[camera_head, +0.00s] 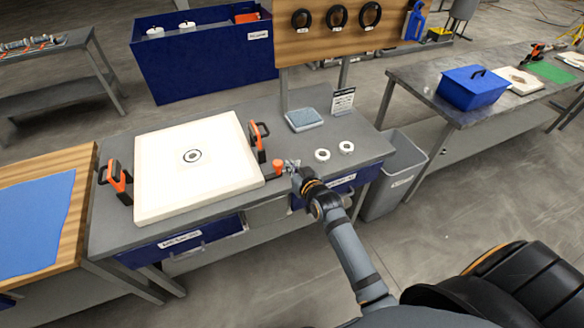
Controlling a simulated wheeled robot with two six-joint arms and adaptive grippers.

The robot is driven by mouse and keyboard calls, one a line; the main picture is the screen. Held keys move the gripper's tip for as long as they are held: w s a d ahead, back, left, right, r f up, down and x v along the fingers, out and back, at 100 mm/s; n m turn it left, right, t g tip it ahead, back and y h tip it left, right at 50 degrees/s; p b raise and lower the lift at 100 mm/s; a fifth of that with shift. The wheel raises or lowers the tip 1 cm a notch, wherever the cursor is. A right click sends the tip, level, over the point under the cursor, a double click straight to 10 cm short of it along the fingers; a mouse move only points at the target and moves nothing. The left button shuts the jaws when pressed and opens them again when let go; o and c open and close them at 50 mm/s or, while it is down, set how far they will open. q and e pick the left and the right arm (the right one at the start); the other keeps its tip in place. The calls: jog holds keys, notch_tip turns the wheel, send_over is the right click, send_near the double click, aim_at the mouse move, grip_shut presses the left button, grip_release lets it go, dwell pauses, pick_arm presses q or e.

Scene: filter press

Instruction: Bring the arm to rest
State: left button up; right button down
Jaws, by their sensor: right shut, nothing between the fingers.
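My right gripper (291,166) is over the front right part of the grey workbench (287,142). It is shut with nothing held, close beside an orange-topped knob (277,165) at the right of the white filter plate (197,166); I cannot tell if they touch. My right arm (350,250) reaches up to it from the lower right. The white plate lies flat on the bench with a dark ring mark (192,156) at its centre. Orange-handled clamps stand at its left (117,178) and right (259,134) sides. My left gripper is not in view.
Two white rings (322,155) (346,147) and a blue-topped pad (304,120) lie on the bench right of the plate. A grey bin (394,172) stands right of the bench. A wooden table with a blue cloth (36,222) is at left.

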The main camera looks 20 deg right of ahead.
jog(key=shift+s+r, duration=0.15)
jog(key=shift+s, duration=0.1)
dwell(0.3)
jog(key=s+d+f+g, duration=0.15)
jog(key=s+f, duration=0.35)
jog(key=f, duration=0.5)
jog(key=s+d+f+g+h, duration=0.1)
jog(key=s+f+g, duration=0.3)
jog(key=f, duration=0.7)
jog(key=s+d+f+g, duration=0.1)
jog(key=s+f, duration=0.6)
jog(key=f, duration=0.3)
jog(key=s+d+f+g, duration=0.1)
jog(key=s+f, duration=0.4)
jog(key=s, duration=0.5)
jog(key=s+d+f+g, duration=0.1)
jog(key=s+f+g, duration=0.2)
jog(key=s, duration=0.7)
jog(key=s+d+f+g, duration=0.1)
jog(key=s+f+g, duration=0.1)
jog(key=s+f, duration=0.5)
jog(key=s, duration=0.4)
jog(key=shift+d+f+n+h, duration=0.3)
jog(key=shift+f+n, duration=0.05)
jog(key=shift+n, duration=0.05)
jog(key=shift+g, duration=0.25)
